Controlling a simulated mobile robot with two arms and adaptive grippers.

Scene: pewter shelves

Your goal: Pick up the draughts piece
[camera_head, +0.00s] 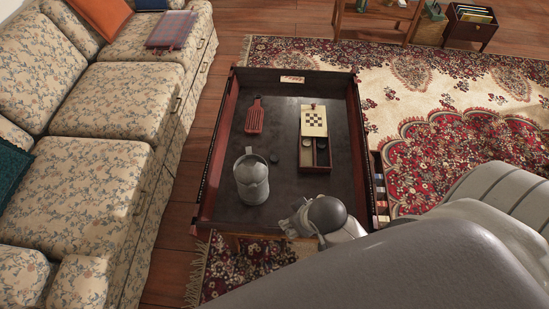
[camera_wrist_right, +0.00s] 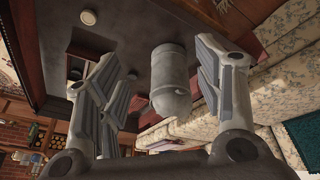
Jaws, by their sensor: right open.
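A small dark round draughts piece (camera_head: 274,158) lies flat on the dark table top, between the grey metal jug and the open game box. A pale round piece (camera_wrist_right: 88,17) shows at the upper left of the right wrist view; I cannot tell if it is the same piece. My right gripper (camera_head: 300,218) is over the table's near edge, nearer to me than the piece. In the right wrist view its fingers (camera_wrist_right: 158,78) are spread apart with nothing held between them. My left gripper is in neither view.
The grey jug (camera_head: 251,178) stands left of the piece and shows between my fingers in the wrist view (camera_wrist_right: 172,80). The game box (camera_head: 302,157) with more pieces lies to the right. A red paddle-like object (camera_head: 254,118) lies behind. Raised rims edge the table (camera_head: 213,150).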

